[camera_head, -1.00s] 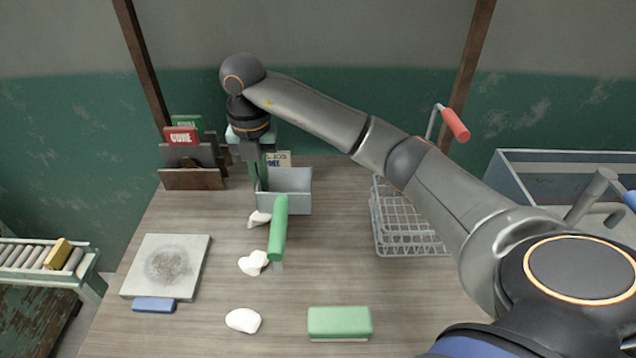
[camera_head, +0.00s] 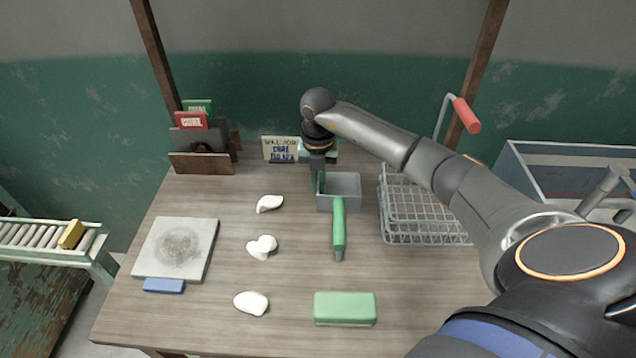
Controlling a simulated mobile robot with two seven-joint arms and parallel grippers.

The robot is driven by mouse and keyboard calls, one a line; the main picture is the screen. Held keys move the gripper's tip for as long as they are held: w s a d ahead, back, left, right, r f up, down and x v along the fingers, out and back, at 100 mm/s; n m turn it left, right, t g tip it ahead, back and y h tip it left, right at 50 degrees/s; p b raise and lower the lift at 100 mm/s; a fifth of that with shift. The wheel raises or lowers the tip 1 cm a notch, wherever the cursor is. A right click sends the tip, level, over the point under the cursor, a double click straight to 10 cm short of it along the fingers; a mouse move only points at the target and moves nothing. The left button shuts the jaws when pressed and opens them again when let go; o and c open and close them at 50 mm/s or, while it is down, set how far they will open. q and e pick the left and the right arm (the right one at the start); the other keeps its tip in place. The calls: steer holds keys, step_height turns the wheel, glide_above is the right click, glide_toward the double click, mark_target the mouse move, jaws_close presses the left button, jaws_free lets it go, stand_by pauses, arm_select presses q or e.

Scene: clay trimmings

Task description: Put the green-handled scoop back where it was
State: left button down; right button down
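The green-handled scoop has a grey box-like pan (camera_head: 345,188) and a green handle (camera_head: 339,225) pointing toward me. It is right of the white clay trimmings. My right gripper (camera_head: 318,178) comes down from above at the pan's left side and appears shut on it; the fingertips are partly hidden by the pan. I cannot tell whether the scoop touches the table. Three white trimmings lie in a column: far (camera_head: 269,204), middle (camera_head: 262,247) and near (camera_head: 251,303). My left gripper is not in view.
A wire basket (camera_head: 425,235) with a red handle stands right of the scoop. A green block (camera_head: 345,308) lies in front. A grey slab (camera_head: 203,250) and blue block (camera_head: 164,286) lie left. A card rack (camera_head: 202,165) and sign (camera_head: 281,148) stand behind. Bare table surrounds the trimmings.

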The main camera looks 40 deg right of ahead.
steer(key=c, duration=1.5)
jaws_free()
steer(key=shift+f, duration=0.2)
steer(key=o, duration=0.5)
steer(key=shift+c, duration=0.2)
steer(key=shift+r, duration=0.2)
step_height(320, 180, up, 12)
steer(key=p, duration=0.9)
